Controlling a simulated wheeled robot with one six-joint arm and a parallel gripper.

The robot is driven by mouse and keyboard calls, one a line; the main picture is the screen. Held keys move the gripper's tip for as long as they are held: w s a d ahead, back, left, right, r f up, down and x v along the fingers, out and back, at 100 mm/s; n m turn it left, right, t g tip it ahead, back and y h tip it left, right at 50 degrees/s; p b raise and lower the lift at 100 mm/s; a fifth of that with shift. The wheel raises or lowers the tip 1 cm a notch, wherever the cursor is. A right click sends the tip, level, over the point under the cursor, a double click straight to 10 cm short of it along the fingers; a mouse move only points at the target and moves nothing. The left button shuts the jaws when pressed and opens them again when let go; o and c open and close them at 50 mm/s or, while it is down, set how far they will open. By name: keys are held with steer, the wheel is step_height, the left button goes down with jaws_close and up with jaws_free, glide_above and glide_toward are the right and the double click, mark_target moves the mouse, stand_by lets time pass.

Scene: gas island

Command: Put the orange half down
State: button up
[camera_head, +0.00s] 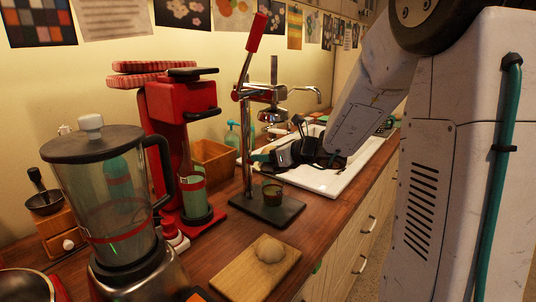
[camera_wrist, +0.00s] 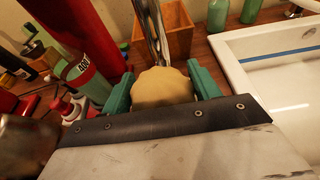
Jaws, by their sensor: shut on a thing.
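My gripper (camera_wrist: 163,90) is shut on a pale tan, rounded orange half (camera_wrist: 163,86), held between its teal fingers. In the head view my gripper (camera_head: 262,158) is above the counter, close to the chrome post of the lever press (camera_head: 246,130), and the held half is hidden or too small to make out. A similar pale, domed piece (camera_head: 269,248) lies on the wooden cutting board (camera_head: 236,283) at the front of the counter.
A small dark cup (camera_head: 272,191) stands on the press's black base (camera_head: 285,214), below my gripper. A white sink (camera_head: 330,180) is to the right. A red machine (camera_head: 170,120) and a glass blender (camera_head: 110,200) stand left. A wooden box (camera_head: 213,160) is behind.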

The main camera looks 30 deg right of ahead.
steer(key=shift+f, duration=0.2)
steer(key=o, duration=1.1)
